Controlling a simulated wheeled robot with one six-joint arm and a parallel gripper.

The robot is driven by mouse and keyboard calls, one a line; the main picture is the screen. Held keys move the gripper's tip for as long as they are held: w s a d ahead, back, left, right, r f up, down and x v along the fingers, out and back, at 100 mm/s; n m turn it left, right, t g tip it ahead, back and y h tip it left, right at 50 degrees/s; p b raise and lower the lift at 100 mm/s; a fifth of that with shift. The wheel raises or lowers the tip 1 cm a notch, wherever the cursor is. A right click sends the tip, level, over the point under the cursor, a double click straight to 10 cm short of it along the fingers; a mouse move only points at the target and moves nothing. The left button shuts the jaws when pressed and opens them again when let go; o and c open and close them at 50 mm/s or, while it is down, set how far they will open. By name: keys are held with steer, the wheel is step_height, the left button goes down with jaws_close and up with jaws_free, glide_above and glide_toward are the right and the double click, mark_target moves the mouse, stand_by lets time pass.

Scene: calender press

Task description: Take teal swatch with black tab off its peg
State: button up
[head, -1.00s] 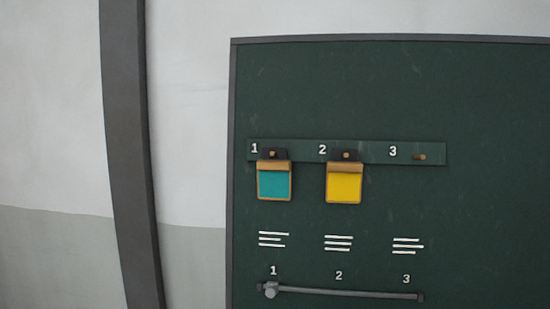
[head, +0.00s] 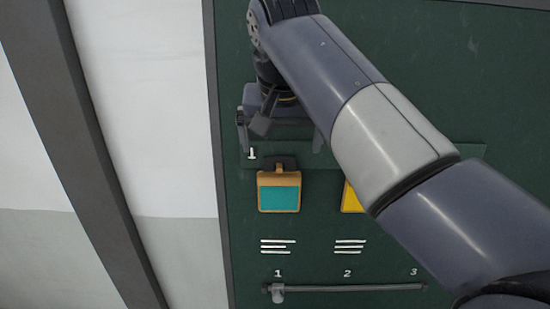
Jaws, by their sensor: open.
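The teal swatch (head: 279,194) hangs at position 1 on the dark green board, in an orange frame. Its black tab (head: 272,163) shows just above it; the peg itself is hidden from view. My gripper (head: 279,142) is open, its two fingers spread to the left and right above the black tab. The fingers are apart from each other with nothing between them that I can see. I cannot tell how far the gripper stands out from the board.
The yellow swatch (head: 351,199) at position 2 is partly hidden by my arm, which also covers peg 3. A grey rod with a slider (head: 278,294) runs along the board below. A dark post (head: 85,140) stands at the left before the wall.

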mark_target(280, 164)
steer(key=x, duration=0.4)
steer(key=shift+w+f, duration=0.15)
steer(key=shift+f, duration=0.1)
steer(key=shift+x, duration=2.95)
steer(key=shift+a, duration=0.2)
steer(key=shift+c, duration=0.4)
steer(key=c, duration=0.8)
steer(key=shift+r, duration=0.15)
